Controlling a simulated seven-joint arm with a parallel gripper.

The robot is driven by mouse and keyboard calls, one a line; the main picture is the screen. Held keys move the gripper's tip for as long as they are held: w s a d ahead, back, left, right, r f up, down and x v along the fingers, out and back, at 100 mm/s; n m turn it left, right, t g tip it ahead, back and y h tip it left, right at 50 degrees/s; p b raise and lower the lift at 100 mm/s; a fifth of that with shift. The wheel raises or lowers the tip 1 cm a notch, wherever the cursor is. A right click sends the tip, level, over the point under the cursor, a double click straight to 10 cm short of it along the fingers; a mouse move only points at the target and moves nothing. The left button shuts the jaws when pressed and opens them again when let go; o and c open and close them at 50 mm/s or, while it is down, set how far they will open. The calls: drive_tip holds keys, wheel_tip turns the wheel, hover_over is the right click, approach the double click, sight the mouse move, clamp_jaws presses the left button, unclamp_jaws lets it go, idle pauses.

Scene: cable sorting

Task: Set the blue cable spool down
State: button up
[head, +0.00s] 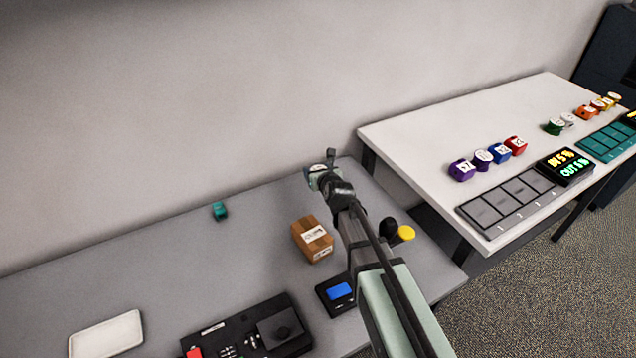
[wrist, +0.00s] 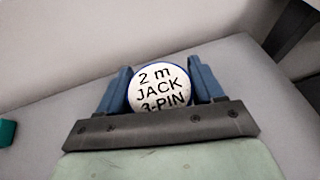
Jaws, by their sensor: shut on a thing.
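The spool (wrist: 160,88) has a white round label reading "2 m JACK 3-PIN" and a thin blue rim. My gripper (wrist: 160,92) is shut on it, with one blue finger at each side. In the head view my gripper (head: 322,176) is over the far right part of the grey table, near the wall, and mostly hides the spool. I cannot tell whether the spool touches the table top.
The white table (head: 430,150) holds several coloured spools and a grey tray (head: 505,203).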

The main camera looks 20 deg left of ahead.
drive_tip(key=shift+f, duration=2.4)
drive_tip(key=shift+f, duration=0.1)
drive_tip(key=o, duration=1.1)
drive_tip(key=shift+v, duration=3.8)
